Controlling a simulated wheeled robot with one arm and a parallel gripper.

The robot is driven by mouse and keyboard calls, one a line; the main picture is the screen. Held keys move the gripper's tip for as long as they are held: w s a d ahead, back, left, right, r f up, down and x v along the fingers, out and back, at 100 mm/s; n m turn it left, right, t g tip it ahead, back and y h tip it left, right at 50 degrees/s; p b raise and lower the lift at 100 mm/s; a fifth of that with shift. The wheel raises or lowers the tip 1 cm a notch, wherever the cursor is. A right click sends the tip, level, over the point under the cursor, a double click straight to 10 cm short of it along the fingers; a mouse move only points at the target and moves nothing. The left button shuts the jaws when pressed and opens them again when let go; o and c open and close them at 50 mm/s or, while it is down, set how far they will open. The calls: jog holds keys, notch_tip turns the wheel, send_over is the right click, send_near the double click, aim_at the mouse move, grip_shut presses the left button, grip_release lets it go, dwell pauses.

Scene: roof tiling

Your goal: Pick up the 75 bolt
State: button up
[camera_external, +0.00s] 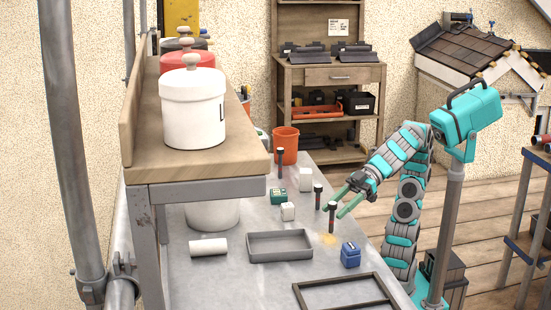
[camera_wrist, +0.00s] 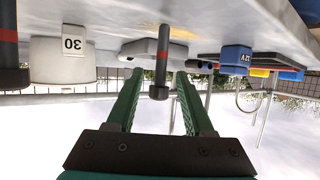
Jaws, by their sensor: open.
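Three dark bolts with red bands stand upright on the grey bench in the external view: one at the back (camera_external: 280,162), one in the middle (camera_external: 318,196) and one in front (camera_external: 332,217). No bolt shows a readable number. My gripper (camera_external: 341,204) is open, its green fingers pointing left at the front bolt. The wrist view is upside down. There, one bolt (camera_wrist: 161,62) with an orange-red band shows between the open fingertips (camera_wrist: 160,75); I cannot tell whether they touch it. Another banded bolt (camera_wrist: 8,50) is cut off at the left edge.
A white box (camera_wrist: 62,55) marked 30 is near in the wrist view. The bench also holds white boxes (camera_external: 288,211), a green box (camera_external: 278,195), a blue box (camera_external: 350,255), a grey tray (camera_external: 262,255), a white roll (camera_external: 208,248) and a dark frame (camera_external: 302,296).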

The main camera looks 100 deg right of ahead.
jog(key=shift+x, duration=2.6)
jog(key=shift+r, duration=0.15)
jog(key=shift+c, duration=0.4)
grip_shut()
